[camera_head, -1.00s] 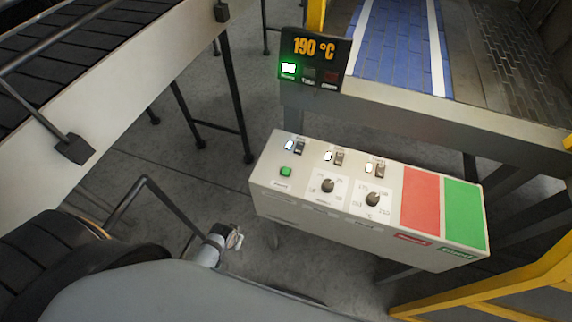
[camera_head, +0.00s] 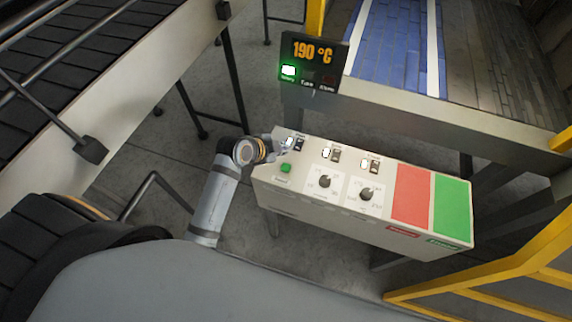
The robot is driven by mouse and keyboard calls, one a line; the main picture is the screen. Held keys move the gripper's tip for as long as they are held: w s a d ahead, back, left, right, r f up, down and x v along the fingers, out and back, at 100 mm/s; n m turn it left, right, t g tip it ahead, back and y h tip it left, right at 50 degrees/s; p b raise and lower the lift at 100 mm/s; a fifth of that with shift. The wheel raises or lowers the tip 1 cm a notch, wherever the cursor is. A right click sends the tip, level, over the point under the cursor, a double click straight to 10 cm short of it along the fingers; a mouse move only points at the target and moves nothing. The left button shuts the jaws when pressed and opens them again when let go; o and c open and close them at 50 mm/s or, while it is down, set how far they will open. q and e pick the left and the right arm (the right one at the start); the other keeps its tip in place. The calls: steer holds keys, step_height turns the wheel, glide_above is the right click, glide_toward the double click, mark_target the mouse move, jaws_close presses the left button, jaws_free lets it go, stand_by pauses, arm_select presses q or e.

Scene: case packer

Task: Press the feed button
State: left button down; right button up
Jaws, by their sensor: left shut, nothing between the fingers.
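The beige control box (camera_head: 330,222) stands in the middle right. My left gripper (camera_head: 284,147) is shut and empty at the box's upper left corner, beside the leftmost rocker switch (camera_head: 299,144) and just above the green button in the picture. I cannot tell whether it touches the box. My right gripper is out of view.
The box also carries more rocker switches, two black knobs (camera_head: 325,181), a large red pad (camera_head: 411,194) and a large green pad (camera_head: 452,208). A display (camera_head: 313,62) reading 190 °C is behind it. A conveyor (camera_head: 140,85) is at left, a yellow rail (camera_head: 480,289) at lower right.

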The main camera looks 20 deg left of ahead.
arm_select(q)
steer(key=shift+w+d+r+m, duration=0.15)
steer(key=shift+w+r+m, duration=0.05)
steer(key=shift+w+m, duration=0.1)
steer(key=b, duration=0.8)
glide_above(284, 168)
step_height(284, 168, down, 7)
steer(key=shift+f, duration=0.95)
stand_by(0.3)
